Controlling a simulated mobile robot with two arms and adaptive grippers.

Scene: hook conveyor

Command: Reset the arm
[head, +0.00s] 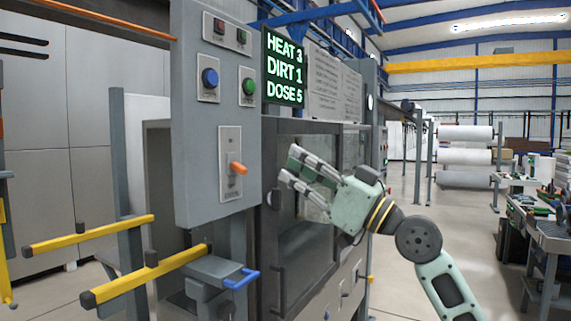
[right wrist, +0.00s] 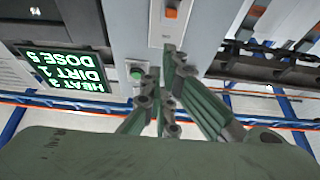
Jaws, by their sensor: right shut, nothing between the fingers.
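My right gripper (head: 289,163) is raised in front of the grey machine, to the right of the orange lever (head: 238,168) on the control panel. Its fingers are shut with nothing between them, and they point left. In the right wrist view, the fingers (right wrist: 162,72) appear before the panel, near the green button (right wrist: 136,72); the orange lever (right wrist: 172,12) is at the top edge. That view is upside down. I cannot tell whether the fingers touch the machine. My left gripper is not in view.
The control panel (head: 207,135) has a blue button (head: 209,77), a green button (head: 248,86) and a screen (head: 284,68) reading HEAT 3, DIRT 1, DOSE 5. Yellow bars (head: 150,272) jut out at lower left. A workbench (head: 553,235) stands right; the floor between is clear.

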